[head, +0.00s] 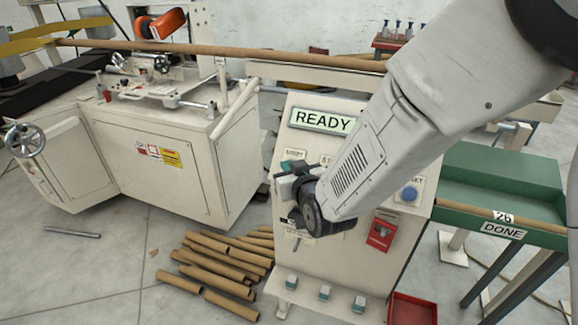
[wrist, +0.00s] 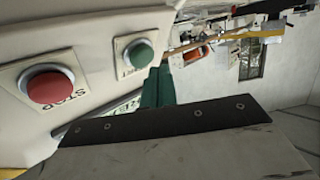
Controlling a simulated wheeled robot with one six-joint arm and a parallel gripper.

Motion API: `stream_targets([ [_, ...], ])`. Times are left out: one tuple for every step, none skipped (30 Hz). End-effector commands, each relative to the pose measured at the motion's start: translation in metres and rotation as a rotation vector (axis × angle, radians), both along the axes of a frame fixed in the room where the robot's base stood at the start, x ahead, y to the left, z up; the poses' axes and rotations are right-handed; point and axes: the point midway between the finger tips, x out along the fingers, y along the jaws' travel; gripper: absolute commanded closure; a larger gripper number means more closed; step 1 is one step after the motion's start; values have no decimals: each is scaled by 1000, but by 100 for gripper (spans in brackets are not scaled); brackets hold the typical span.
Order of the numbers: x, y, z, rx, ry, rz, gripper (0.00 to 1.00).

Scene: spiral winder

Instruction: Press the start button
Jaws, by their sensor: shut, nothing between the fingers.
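A green round button (wrist: 138,54) on a pale square plate shows in the wrist view; its label is too small to read, and I take it for the start button. Beside it is a larger red button (wrist: 51,87) labelled STOP, seen upside down. My gripper (head: 291,168) is shut and empty, in front of the left part of the control panel (head: 345,258). The teal fingertip (wrist: 158,88) appears close to the green button's plate in the wrist view; I cannot tell whether they touch. In the head view my gripper and arm hide these buttons.
A READY display (head: 322,120) is above my gripper on the panel. A blue button (head: 409,194) and a red switch box (head: 381,231) are to the right. Cardboard tubes (head: 215,267) lie on the floor at left. A green DONE tray (head: 500,180) stands at right.

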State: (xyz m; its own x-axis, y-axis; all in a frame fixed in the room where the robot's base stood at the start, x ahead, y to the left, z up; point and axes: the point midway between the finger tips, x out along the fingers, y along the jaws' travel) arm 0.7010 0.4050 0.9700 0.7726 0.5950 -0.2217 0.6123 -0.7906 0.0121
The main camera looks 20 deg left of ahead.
Motion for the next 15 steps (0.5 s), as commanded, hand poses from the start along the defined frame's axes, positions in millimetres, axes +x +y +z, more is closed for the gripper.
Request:
stream_targets([
  [0, 0, 0, 0, 0, 0, 100],
  [0, 0, 0, 0, 0, 0, 100],
  [0, 0, 0, 0, 0, 0, 100],
  [1, 0, 0, 0, 0, 0, 100],
  [1, 0, -1, 0, 0, 0, 100],
  [2, 0, -2, 0, 0, 0, 100],
  [3, 0, -2, 0, 0, 0, 100],
  [4, 0, -3, 0, 0, 0, 100],
  [5, -1, -4, -1, 0, 0, 100],
  [5, -1, -5, -1, 0, 0, 100],
  [6, -1, -5, -1, 0, 0, 100],
  [6, -1, -6, -1, 0, 0, 100],
  [6, -1, -6, -1, 0, 0, 100],
  [6, -1, -6, -1, 0, 0, 100],
  [6, -1, -6, 0, 0, 0, 100],
])
